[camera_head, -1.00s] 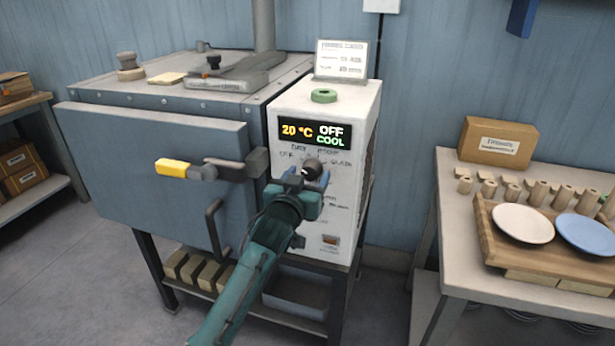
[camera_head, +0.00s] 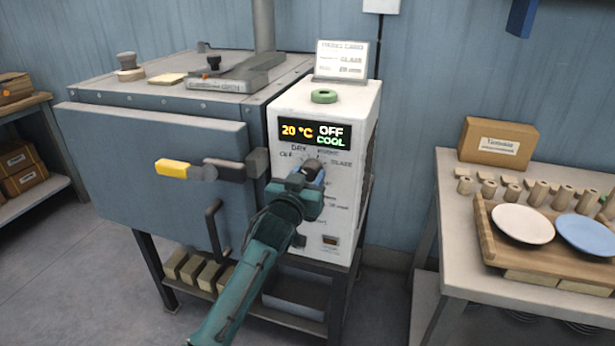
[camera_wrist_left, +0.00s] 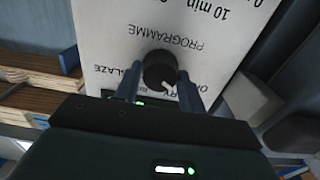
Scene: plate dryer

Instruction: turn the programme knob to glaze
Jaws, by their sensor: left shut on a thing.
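The dark round programme knob (camera_wrist_left: 158,68) sits on the white control panel (camera_head: 348,115) below the display (camera_head: 314,132), which reads 20 °C, OFF and COOL. Around it are labels OFF, DRY, one partly hidden, and GLAZE (camera_head: 341,163). My left gripper (camera_head: 312,170) is at the knob and hides most of it in the head view. In the left wrist view its two fingers stand on either side of the knob, shut on it. The knob's pale mark slants towards the DRY side, away from GLAZE. My right gripper is not in view.
The kiln door (camera_head: 150,160) with a yellow-ended handle (camera_head: 173,168) is left of the panel. A green ring (camera_head: 324,96) and a card (camera_head: 341,60) are on the panel's top. A table (camera_head: 455,215) with plates stands at right, with free floor between.

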